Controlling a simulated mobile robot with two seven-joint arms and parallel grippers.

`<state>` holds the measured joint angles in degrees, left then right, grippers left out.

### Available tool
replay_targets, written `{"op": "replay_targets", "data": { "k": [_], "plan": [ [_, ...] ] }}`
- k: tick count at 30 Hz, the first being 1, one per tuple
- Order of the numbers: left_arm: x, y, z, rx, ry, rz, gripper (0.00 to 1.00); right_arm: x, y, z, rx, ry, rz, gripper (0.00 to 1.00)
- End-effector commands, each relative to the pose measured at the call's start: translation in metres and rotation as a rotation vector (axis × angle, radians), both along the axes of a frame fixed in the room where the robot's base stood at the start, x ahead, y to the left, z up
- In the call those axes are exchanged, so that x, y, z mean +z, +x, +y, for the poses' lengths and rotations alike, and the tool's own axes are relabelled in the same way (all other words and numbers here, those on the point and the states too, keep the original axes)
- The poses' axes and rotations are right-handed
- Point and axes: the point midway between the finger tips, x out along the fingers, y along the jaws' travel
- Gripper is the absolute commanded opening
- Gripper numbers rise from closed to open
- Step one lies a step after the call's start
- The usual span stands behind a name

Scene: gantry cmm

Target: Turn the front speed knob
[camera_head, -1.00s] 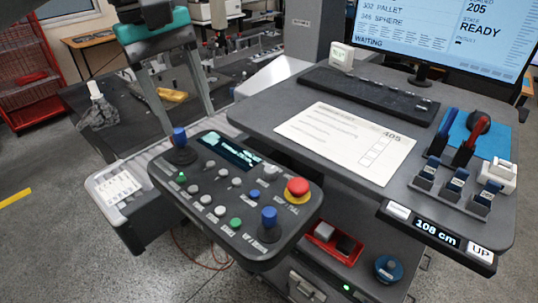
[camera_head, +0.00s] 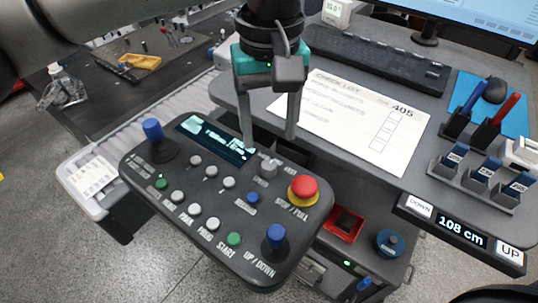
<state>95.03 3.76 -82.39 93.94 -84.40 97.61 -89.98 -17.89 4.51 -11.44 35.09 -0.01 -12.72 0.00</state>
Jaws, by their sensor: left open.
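The control panel (camera_head: 215,255) is a dark pendant box with a lit display (camera_head: 214,137), several buttons and two blue joysticks. A small grey knob (camera_head: 268,169), apparently the speed knob, stands on it between the display and the red stop button (camera_head: 303,187); its label is too small to read. My left gripper (camera_head: 270,140) points down just behind and above this knob, open, with one finger on the left and one on the right. Its fingertips look apart from the knob, but the exact gap is unclear. My right gripper is out of view.
A blue joystick (camera_head: 152,130) and another blue joystick (camera_head: 276,236) rise from the panel.

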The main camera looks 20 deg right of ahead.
Motion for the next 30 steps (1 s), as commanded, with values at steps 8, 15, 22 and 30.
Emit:
{"op": "replay_targets", "data": {
  "k": [8,15,22,30],
  "plan": [
    [-0.053,-0.001,0.000,0.001,0.000,0.002,0.64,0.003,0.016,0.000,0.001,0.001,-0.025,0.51],
    [-0.072,0.000,0.000,0.001,-0.001,0.001,0.64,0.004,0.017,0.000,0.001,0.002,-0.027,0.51],
    [-0.073,0.000,0.000,0.001,-0.001,0.000,0.64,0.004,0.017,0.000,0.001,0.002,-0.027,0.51],
    [-0.073,0.000,0.000,0.001,-0.001,0.000,0.40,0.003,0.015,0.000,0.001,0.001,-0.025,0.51]
  ]
}}
